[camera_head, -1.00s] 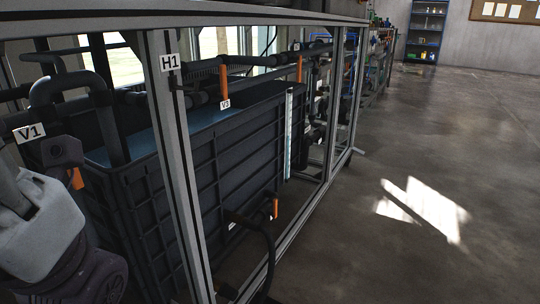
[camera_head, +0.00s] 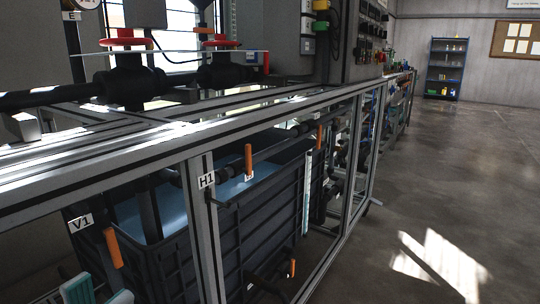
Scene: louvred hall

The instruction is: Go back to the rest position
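My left gripper (camera_head: 100,292) shows at the bottom left edge. Its two teal fingertips stand apart with nothing seen between them, so it is open. It is below the orange handle (camera_head: 112,248) beside the V1 label (camera_head: 81,223), and appears apart from it. The rest of my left gripper and its arm are cut off by the picture's edge. My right gripper is not in view.
A grey metal frame (camera_head: 205,248) with the H1 label surrounds a dark tank (camera_head: 262,222) holding bluish liquid. Red valve wheels (camera_head: 121,43) and pipes stand above it. Open concrete floor (camera_head: 440,180) lies to the right, with a blue shelf (camera_head: 446,68) far back.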

